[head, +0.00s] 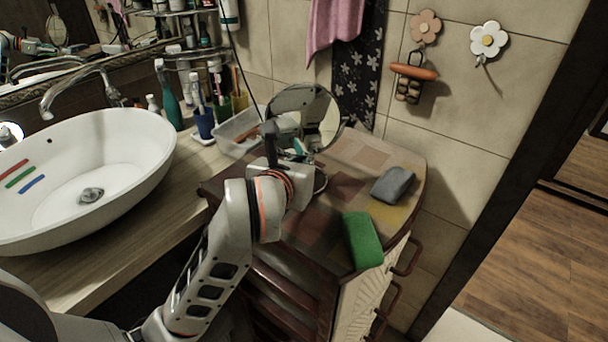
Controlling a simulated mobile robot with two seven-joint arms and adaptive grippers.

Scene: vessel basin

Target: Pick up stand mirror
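The stand mirror (319,104) is round with a shiny rim and stands upright on the brown patchwork-topped cabinet. Its round base (320,184) shows partly beside my wrist. My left gripper (274,138) reaches up from below and overlaps the mirror's lower left side. A dark finger shows against the mirror, but the other fingertip and any contact are hidden, so I cannot tell if it is open or shut. My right gripper is not in view.
A green sponge (363,240) and a grey cloth-like block (393,185) lie on the cabinet's right side. A clear tray (236,134), a blue cup (204,123) and a white basin (110,160) are to the left. Tiled wall stands close behind.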

